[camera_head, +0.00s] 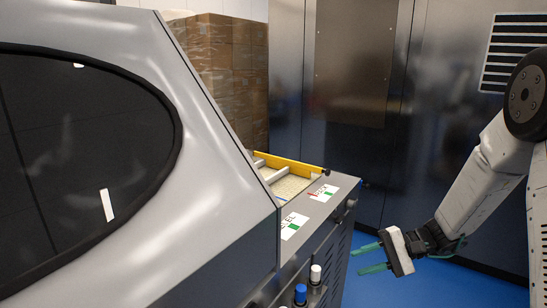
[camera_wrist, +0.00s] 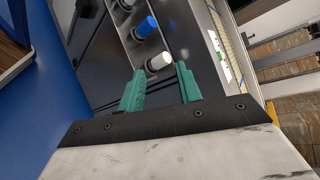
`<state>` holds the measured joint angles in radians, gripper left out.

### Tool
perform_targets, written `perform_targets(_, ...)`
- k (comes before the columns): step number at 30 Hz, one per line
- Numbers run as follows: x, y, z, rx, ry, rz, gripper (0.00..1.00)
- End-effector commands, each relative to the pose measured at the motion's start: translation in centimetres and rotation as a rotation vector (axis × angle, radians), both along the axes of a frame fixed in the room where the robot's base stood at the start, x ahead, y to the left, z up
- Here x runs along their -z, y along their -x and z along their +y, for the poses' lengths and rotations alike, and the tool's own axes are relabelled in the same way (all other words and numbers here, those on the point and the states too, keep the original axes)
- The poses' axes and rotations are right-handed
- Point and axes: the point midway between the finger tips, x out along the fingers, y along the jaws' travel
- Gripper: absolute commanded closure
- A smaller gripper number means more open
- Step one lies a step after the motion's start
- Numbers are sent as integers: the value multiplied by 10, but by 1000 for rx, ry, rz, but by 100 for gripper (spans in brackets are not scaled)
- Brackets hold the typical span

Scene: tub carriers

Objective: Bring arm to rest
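My gripper (camera_head: 369,258) is at the lower right in the head view, to the right of the grey machine and in front of its side. Its two green fingers are apart with nothing between them. In the wrist view the open fingers (camera_wrist: 160,92) point toward the machine's side panel. A white-capped cylinder (camera_wrist: 158,62) and a blue-capped one (camera_wrist: 145,28) show beyond the fingertips, apart from them as far as I can tell. My arm reaches down from the right edge in the head view.
The large grey machine (camera_head: 215,200) with a dark window fills the left. Its side bench (camera_head: 335,205) carries labels and a yellow-edged tray (camera_head: 290,162). Wrapped boxes (camera_head: 230,70) stand behind. Dark metal cabinets (camera_head: 340,60) line the back. Blue floor (camera_head: 440,285) is clear at lower right.

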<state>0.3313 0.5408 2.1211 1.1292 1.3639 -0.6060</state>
Motion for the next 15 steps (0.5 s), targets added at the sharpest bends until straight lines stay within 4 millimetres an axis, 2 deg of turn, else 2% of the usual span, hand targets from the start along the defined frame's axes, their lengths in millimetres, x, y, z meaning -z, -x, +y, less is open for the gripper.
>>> perform_targets(1,-14,18,5,-50,50,18,65)
perform_targets(7,-55,96,9,-231,314,96,65)
perform_targets(15,-97,183,-8,-362,694,71,65)
